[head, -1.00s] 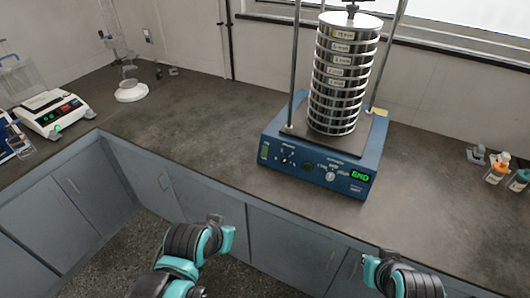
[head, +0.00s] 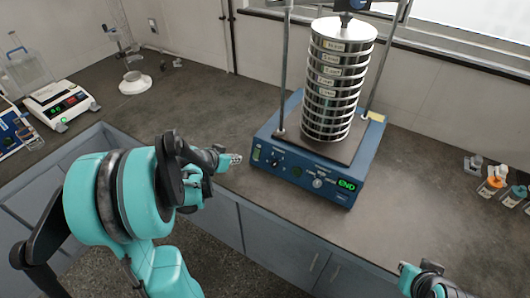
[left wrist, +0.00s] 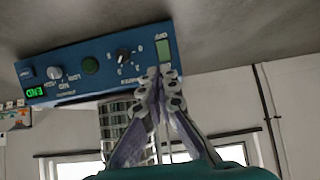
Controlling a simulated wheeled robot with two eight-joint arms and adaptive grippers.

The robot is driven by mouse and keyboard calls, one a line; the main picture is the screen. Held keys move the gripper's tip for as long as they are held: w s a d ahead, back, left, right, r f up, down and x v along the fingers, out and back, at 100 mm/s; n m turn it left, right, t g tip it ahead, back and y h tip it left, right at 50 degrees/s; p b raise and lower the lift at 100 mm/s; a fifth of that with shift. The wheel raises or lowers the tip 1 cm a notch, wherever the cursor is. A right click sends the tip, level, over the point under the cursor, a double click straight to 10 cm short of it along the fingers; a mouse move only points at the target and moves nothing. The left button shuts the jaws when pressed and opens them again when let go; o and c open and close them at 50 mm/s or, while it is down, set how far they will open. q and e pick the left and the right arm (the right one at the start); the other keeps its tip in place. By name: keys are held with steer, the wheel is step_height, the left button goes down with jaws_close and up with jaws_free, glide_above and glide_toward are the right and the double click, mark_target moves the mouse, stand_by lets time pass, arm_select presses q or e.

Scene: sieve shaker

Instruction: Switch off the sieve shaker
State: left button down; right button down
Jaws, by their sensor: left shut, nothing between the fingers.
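The sieve shaker (head: 318,176) stands on the bench, a blue base carrying a tall stack of metal sieves (head: 339,85) between rods. Its green display (head: 347,185) reads END. A black dial (head: 275,162) and a light knob (head: 317,183) are on the front panel. A green rocker-like strip (head: 256,153) is at the panel's left end; it also shows in the left wrist view (left wrist: 163,49). My left gripper (head: 236,159) is shut and empty, just left of the panel's left end, apparently apart from it. My right gripper (head: 404,268) is low at the right, its fingers unclear.
Small bottles (head: 490,186) stand at the right edge. The bench (head: 190,100) between is clear. A window is behind the shaker.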

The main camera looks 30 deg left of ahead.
mark_target(256, 156)
arm_select(q)
steer(key=shift+w+a+f, duration=0.1)
steer(key=shift+w+a, duration=0.1)
steer(key=b+x, duration=0.4)
steer(key=x, duration=0.9)
steer(key=shift+w+f+b, duration=0.2)
steer(key=shift+w+b, duration=0.15)
steer(key=shift+w, duration=0.05)
